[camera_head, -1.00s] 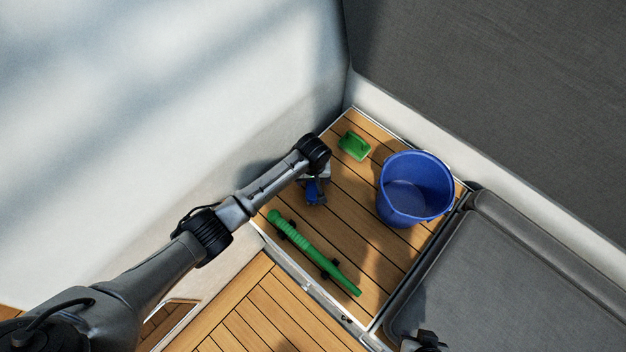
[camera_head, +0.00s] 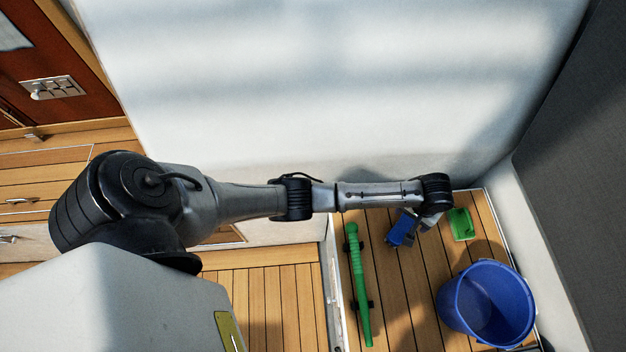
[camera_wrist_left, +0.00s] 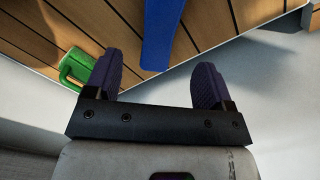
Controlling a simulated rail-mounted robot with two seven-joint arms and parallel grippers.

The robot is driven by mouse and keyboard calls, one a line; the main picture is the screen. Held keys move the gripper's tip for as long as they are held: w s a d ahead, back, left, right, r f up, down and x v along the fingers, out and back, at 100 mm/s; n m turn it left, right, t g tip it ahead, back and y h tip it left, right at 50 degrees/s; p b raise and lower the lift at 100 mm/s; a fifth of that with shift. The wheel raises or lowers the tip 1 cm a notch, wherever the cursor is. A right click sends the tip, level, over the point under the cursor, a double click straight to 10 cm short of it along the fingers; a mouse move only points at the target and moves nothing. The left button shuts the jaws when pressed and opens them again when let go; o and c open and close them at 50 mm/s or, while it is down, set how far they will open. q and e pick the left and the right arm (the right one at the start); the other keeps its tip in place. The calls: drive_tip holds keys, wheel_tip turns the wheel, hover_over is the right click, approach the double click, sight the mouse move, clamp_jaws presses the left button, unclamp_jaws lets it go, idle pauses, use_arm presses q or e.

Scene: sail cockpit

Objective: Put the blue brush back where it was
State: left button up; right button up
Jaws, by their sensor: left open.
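The blue brush (camera_head: 402,229) is at the wooden deck's far left part, close beside the fingers of my left gripper (camera_head: 426,221) in the head view. In the left wrist view the blue brush (camera_wrist_left: 160,32) runs down from the top edge, with its lower end in line with the gap between my open left fingers (camera_wrist_left: 160,66). The fingers are not closed on it. My wrist hides part of the brush in the head view, and I cannot tell whether it touches the fingers. My right gripper is not in view.
A green scoop-like item (camera_head: 461,224) lies right of my left gripper; it also shows in the left wrist view (camera_wrist_left: 77,66). A long green handle (camera_head: 359,285) lies on dark holders at the left. A blue bucket (camera_head: 487,305) stands at the right. The white wall (camera_head: 330,90) is close behind.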

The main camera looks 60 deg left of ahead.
use_arm(q)
drive_tip(key=s+f+m, duration=0.1)
drive_tip(key=s, duration=0.4)
drive_tip(key=s+m+t+h, duration=0.1)
drive_tip(key=s, duration=0.5)
drive_tip(key=s+f+m, duration=0.1)
drive_tip(key=s+m, duration=0.1)
drive_tip(key=s, duration=0.4)
drive_tip(key=shift+s+d+f+t, duration=0.2)
drive_tip(key=shift+s+f+t, duration=0.05)
drive_tip(key=shift+f+t, duration=0.1)
drive_tip(key=s+a+r+m, duration=0.1)
drive_tip(key=s+a+r, duration=0.1)
drive_tip(key=s, duration=0.2)
drive_tip(key=s+a+r+t, duration=0.1)
drive_tip(key=s+a+r, duration=0.1)
drive_tip(key=s, duration=0.3)
drive_tip(key=s+a+r+m+y, duration=0.1)
drive_tip(key=s+a+r, duration=0.1)
drive_tip(key=s, duration=0.3)
drive_tip(key=shift+a+r+m+t, duration=0.3)
drive_tip(key=shift+a+r+t, duration=0.05)
wheel_tip(320, 180, up, 43)
drive_tip(key=p, duration=4.3)
